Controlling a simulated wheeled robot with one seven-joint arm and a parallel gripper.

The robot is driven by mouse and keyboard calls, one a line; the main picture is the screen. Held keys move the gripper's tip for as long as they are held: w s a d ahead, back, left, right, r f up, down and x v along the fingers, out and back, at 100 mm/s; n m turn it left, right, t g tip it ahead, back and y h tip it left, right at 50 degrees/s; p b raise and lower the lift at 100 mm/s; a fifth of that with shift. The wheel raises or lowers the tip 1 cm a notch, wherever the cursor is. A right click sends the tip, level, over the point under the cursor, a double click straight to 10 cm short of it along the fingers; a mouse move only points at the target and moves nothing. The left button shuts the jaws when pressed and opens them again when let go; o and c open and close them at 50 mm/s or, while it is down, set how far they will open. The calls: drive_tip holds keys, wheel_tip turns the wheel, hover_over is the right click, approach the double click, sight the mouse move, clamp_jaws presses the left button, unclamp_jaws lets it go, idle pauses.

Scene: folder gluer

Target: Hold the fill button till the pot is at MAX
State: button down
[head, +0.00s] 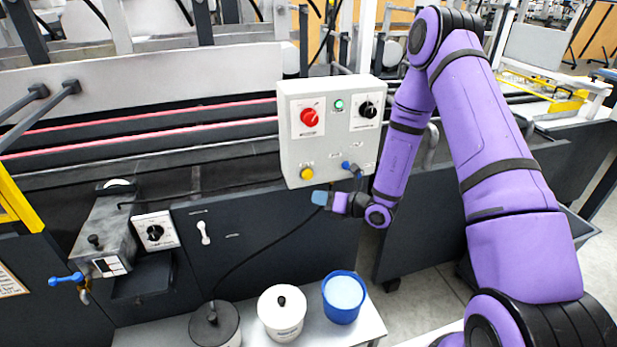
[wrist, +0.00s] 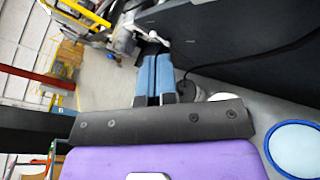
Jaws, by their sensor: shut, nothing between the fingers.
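A pale grey control box (head: 331,135) is mounted on the machine. It carries a yellow button (head: 307,174) at its lower left, a red knob (head: 309,117), a green light (head: 339,104) and a black knob (head: 368,110). Which control is labelled fill cannot be read. A grey metal pot unit (head: 106,235) sits at left with a small marked window (head: 110,264); its level is too small to read. My gripper (head: 319,198) is shut and empty just below the box, pointing left, apart from the yellow button. Its blue fingers (wrist: 155,78) lie together in the wrist view.
A low shelf below holds a dark lidded pot (head: 214,327) with a black hose, a white lidded tub (head: 282,312) and an open blue tub (head: 342,299). A blue valve handle (head: 66,279) juts out at left.

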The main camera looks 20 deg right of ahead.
sight(308, 175)
drive_tip(key=w, duration=0.6)
drive_tip(key=shift+w, duration=0.2)
idle(1.9)
drive_tip(key=shift+w, duration=0.35)
drive_tip(key=shift+w, duration=0.45)
idle(4.4)
